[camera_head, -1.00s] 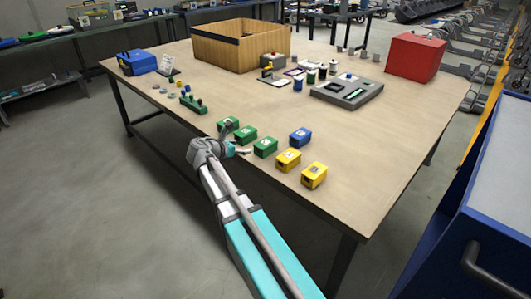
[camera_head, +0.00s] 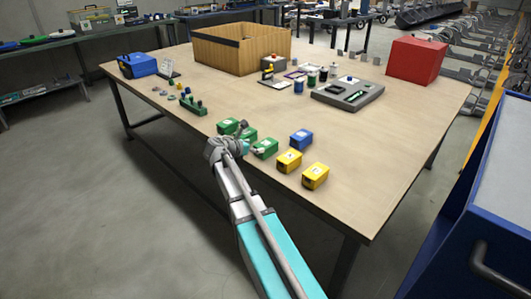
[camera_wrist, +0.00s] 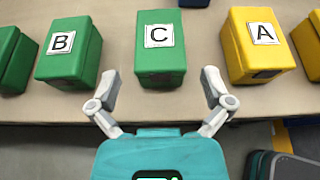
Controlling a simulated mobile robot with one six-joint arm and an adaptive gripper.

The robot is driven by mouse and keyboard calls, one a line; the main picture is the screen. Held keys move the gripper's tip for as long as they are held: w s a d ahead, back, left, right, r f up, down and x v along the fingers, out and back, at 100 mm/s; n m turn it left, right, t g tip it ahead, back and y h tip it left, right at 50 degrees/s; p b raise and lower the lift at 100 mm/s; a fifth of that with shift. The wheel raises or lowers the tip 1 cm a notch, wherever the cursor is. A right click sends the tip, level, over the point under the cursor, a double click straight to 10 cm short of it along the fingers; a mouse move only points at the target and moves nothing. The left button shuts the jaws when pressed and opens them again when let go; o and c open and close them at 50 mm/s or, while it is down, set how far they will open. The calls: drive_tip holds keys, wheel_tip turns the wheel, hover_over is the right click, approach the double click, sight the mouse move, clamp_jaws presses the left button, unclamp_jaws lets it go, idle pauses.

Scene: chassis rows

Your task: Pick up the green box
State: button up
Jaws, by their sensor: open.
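Three green boxes stand in a row near the front edge of the table. The one labelled C (camera_wrist: 160,48) is centred in the wrist view, upright, just beyond and between my fingertips. In the head view it appears to be the right-hand green box (camera_head: 265,148). The green box labelled B (camera_wrist: 68,52) is left of it. A third green box (camera_wrist: 14,62) is cut off at the left of the wrist view; it also shows in the head view (camera_head: 228,126). My gripper (camera_wrist: 161,75) is open and empty, its fingers apart on either side of box C's near face.
A yellow box labelled A (camera_wrist: 258,48) stands close right of box C, with another yellow box (camera_head: 315,176) beyond it. A blue box (camera_head: 301,138) stands behind. A wooden bin (camera_head: 240,47), a red box (camera_head: 416,60) and a grey fixture (camera_head: 347,92) stand farther back.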

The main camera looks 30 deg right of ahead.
sight(266, 144)
drive_tip(key=shift+x, duration=0.85)
drive_tip(key=shift+b+x, duration=1.1)
drive_tip(key=shift+x, duration=1.55)
drive_tip(key=shift+r, duration=0.1)
drive_tip(key=shift+s, duration=0.1)
drive_tip(key=c, duration=1.1)
drive_tip(key=shift+r, duration=0.2)
